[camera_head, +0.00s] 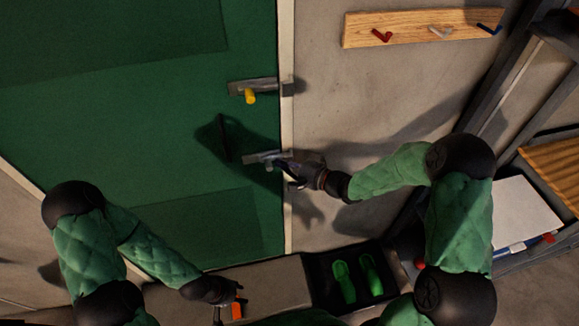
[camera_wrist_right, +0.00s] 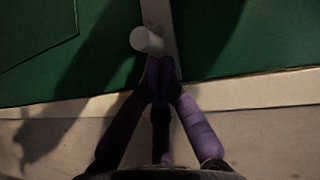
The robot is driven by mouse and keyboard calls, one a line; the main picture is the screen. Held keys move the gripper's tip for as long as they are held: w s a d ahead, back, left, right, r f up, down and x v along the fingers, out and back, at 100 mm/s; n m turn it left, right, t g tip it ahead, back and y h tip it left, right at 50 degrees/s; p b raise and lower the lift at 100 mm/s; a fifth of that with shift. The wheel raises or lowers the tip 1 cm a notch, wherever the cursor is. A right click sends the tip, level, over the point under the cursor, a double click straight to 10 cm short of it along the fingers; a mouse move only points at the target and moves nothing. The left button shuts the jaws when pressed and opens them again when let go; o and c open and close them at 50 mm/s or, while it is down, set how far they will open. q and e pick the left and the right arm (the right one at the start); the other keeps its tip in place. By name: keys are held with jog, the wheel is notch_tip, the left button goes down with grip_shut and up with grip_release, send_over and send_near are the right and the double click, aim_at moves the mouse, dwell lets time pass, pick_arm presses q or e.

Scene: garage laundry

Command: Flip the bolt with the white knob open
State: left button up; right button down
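The green door (camera_head: 150,140) carries two grey bolts near its right edge. The lower bolt (camera_head: 262,157) is partly covered by my right gripper (camera_head: 286,168) in the head view. In the right wrist view its white knob (camera_wrist_right: 147,39) stands out from the grey bolt strip (camera_wrist_right: 157,14). The tips of my right gripper (camera_wrist_right: 160,68) are together just below the knob, close to it; whether they touch cannot be told. Nothing shows between them. The upper bolt (camera_head: 262,86) has a yellow knob (camera_head: 249,97). My left gripper (camera_head: 229,299) is low at the front; its fingers are unclear.
A bench (camera_head: 265,285) with a dark tray (camera_head: 318,288) holding green shoes (camera_head: 345,281) stands below. An orange item (camera_head: 237,311) is by my left gripper. A wooden hook rail (camera_head: 415,27) is on the wall; a shelf rack (camera_head: 540,160) stands at right.

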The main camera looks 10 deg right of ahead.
jog(key=shift+a, duration=0.1)
jog(key=a, duration=0.3)
jog(key=shift+a, duration=0.25)
dwell(0.3)
send_near(271, 166)
jog(key=v, duration=0.2)
jog(key=shift+s+r, duration=0.2)
dwell(0.6)
